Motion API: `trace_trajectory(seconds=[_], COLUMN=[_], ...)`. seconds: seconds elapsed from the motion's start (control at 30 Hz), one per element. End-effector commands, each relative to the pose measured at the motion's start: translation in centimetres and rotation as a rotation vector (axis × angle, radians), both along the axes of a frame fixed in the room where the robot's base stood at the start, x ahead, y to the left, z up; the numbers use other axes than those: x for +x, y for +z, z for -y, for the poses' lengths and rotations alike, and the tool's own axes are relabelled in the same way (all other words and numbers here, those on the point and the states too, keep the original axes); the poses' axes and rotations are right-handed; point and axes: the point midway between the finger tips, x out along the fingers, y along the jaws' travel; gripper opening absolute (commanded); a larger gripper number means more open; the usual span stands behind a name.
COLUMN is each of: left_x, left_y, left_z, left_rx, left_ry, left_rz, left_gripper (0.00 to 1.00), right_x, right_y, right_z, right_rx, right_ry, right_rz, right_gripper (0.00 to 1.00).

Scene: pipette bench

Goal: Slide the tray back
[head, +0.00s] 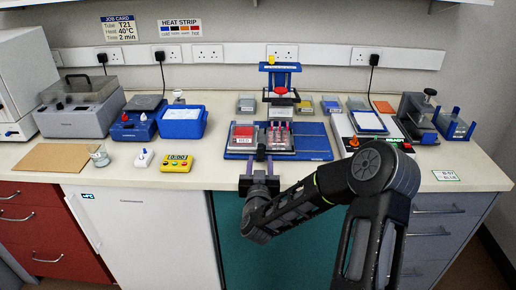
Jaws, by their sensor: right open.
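A grey tray (283,152) sits on a flat blue base (314,143) in the middle of the bench. It carries a red-topped block (244,131) on its left and a rack of red-tipped tubes (279,136) on its right. My right gripper (259,158) is at the tray's front edge, its two fingers apart and pointing toward the back. Nothing shows between the fingers. Whether the fingertips touch the tray I cannot tell. My left gripper is out of view.
Behind the tray stands a blue frame with a red knob (281,92). A green-lit device (370,140) and a dark press (416,112) are to the right.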

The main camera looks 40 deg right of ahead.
Motion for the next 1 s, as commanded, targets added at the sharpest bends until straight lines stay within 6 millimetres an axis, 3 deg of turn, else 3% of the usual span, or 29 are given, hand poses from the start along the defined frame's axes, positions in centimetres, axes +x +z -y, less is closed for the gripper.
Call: trace_trajectory(seconds=[0.23,0.6,0.9,1.0], left_x=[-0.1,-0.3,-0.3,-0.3], left_y=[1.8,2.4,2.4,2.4], left_z=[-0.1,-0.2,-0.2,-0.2], left_rx=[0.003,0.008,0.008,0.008], left_ry=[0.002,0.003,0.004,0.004], left_rz=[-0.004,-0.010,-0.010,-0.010], left_gripper=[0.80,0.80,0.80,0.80], right_x=[1.9,5.8,6.1,6.1], right_y=[0.3,0.1,0.0,0.0], right_z=[1.4,4.4,4.6,4.6], right_rx=[0.004,0.002,0.000,0.000], right_ry=[-0.001,0.001,0.002,0.002], right_rz=[-0.001,0.000,0.000,0.000], right_gripper=[0.42,0.42,0.42,0.35])
